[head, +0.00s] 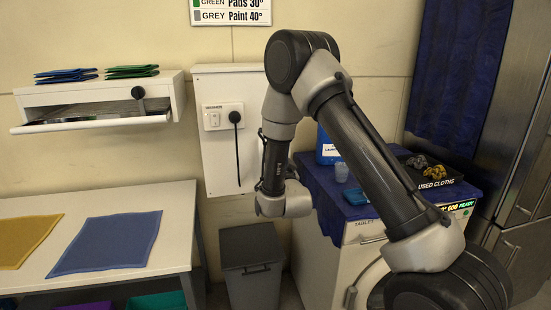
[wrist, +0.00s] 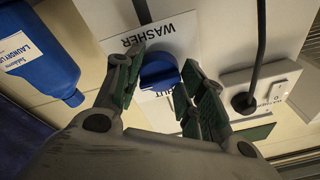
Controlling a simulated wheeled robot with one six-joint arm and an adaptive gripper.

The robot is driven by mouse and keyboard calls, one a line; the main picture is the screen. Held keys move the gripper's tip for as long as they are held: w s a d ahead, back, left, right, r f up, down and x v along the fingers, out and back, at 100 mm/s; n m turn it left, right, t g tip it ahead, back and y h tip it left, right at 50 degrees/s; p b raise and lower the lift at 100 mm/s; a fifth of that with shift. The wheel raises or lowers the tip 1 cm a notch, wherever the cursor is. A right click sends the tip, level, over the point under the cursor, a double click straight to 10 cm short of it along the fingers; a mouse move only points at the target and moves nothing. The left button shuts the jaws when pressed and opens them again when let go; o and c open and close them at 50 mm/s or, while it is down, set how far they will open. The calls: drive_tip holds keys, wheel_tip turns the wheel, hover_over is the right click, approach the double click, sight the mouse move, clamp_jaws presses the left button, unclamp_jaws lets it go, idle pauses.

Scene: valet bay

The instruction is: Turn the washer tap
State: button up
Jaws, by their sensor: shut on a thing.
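The washer tap's blue handle (wrist: 157,72) shows in the wrist view on a white plate (wrist: 160,35) lettered "WASHER", upside down here. More lettering below the handle is partly covered and seems to end in "UT". My gripper (wrist: 162,82) has its green-padded fingers on either side of the blue handle and is shut on it. In the head view the tap and my gripper are hidden behind my arm. The washing machine (head: 320,255) stands at the right in the head view, mostly behind my arm, with a lit green display reading "READY".
A switched socket (head: 222,117) with a black plug and cable is on the white wall panel (head: 219,165). A blue laundry bottle (wrist: 38,60) stands near the tap. A grey bin (head: 251,275) and a cloth-laid table (head: 170,200) are at the left.

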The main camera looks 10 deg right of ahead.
idle(0.3)
drive_tip(key=o, duration=1)
drive_tip(key=s, duration=0.4)
drive_tip(key=s+f, duration=0.1)
drive_tip(key=s, duration=0.3)
drive_tip(key=s+f, duration=0.1)
drive_tip(key=s, duration=0.3)
